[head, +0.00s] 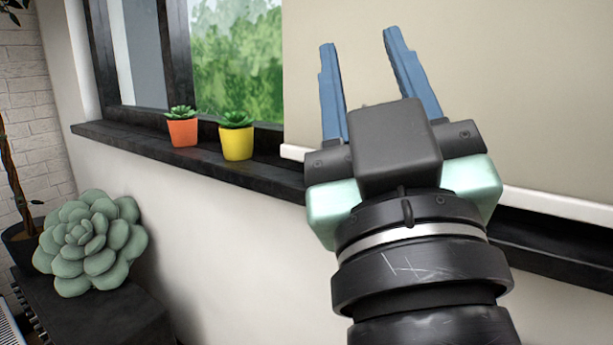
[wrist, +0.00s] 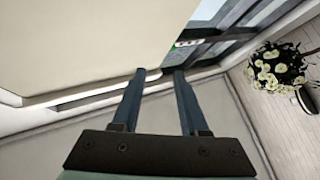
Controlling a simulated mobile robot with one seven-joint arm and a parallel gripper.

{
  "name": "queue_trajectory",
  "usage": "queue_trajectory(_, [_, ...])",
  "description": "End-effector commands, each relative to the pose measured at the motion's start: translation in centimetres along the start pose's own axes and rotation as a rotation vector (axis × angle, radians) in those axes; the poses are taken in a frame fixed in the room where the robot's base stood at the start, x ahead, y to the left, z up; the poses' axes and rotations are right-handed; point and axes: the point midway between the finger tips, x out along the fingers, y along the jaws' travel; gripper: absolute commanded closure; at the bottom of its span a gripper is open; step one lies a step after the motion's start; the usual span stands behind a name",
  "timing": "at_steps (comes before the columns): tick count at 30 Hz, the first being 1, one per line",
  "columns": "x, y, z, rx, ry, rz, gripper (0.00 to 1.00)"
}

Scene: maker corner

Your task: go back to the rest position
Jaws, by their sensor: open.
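My gripper (head: 358,45) is raised in the right half of the head view, its two blue fingers pointing up and spread apart. Nothing is between them. Behind the fingers is a beige blind (head: 315,30) over part of the window; I cannot tell how close they are to it. In the wrist view the gripper (wrist: 158,74) also shows apart and empty, with the pale blind (wrist: 80,40) and the window frame beyond it.
A dark window sill (head: 200,155) holds an orange pot (head: 183,132) and a yellow pot (head: 237,143) with small succulents. A large green succulent (head: 90,243) sits on a dark cabinet (head: 110,315) at lower left. A flowering plant (wrist: 277,68) shows in the wrist view.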

Motion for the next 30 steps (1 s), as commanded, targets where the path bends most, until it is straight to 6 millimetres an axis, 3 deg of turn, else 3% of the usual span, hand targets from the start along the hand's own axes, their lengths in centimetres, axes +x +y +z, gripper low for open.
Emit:
queue_trajectory(3, [-0.5,-1.7,-2.7,0.143,0.097,0.032,0.56])
queue_trajectory(8, [-1.1,-2.7,-6.4,0.297,0.212,0.059,0.56])
queue_trajectory(17, [2.9,-0.7,-11.5,0.284,0.203,0.061,0.56])
queue_trajectory(30, [10.6,2.6,-22.0,0.284,0.201,0.059,0.56])
